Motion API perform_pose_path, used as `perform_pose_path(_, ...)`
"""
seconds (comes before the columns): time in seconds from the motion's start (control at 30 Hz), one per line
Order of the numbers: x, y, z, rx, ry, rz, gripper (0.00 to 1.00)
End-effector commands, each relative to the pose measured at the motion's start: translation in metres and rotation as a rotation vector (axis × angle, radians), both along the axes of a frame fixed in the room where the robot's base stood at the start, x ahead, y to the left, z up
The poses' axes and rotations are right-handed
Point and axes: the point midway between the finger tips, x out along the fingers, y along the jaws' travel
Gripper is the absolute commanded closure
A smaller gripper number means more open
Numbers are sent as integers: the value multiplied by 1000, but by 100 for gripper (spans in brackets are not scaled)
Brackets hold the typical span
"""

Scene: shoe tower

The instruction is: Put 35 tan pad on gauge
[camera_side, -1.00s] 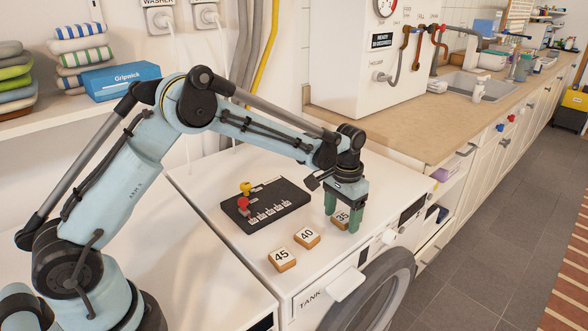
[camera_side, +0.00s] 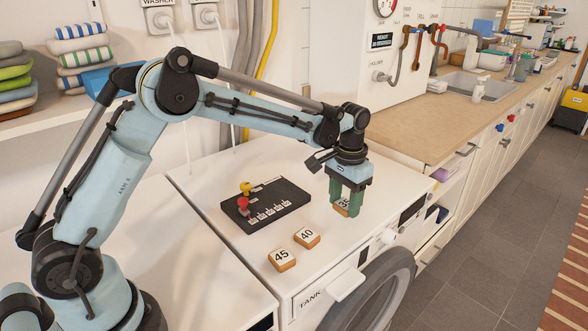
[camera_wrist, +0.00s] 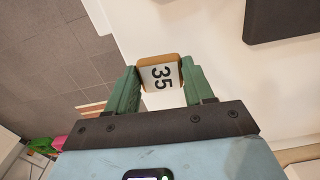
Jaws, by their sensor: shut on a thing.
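The tan pad marked 35 (camera_side: 342,207) is between the green fingers of my gripper (camera_side: 344,204), near the front right of the white machine top. In the wrist view the pad (camera_wrist: 160,73) shows its white numbered face, with a green finger touching each side of my gripper (camera_wrist: 160,82). My gripper is shut on it. Whether the pad is lifted off the top I cannot tell for sure. The black gauge board (camera_side: 265,205), with a row of white labels and a red and a yellow knob, lies left of my gripper. Its corner also shows in the wrist view (camera_wrist: 290,18).
Tan pads marked 40 (camera_side: 307,237) and 45 (camera_side: 282,259) sit on the machine top (camera_side: 215,170) in front of the board. The front edge with a white handle (camera_side: 345,285) is close by. A wooden counter (camera_side: 400,130) stands behind at right.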

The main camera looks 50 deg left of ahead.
Motion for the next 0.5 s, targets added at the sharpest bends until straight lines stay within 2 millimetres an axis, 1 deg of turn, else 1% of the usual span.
perform_pose_path(0.03, -9, -13, 7, -1, 0, -9, 77)
perform_pose_path(0.2, -31, -45, 30, -1, 0, -8, 77)
perform_pose_path(0.33, -45, -65, 45, -1, 0, -8, 77)
perform_pose_path(0.5, -56, -81, 57, -1, 0, -4, 77)
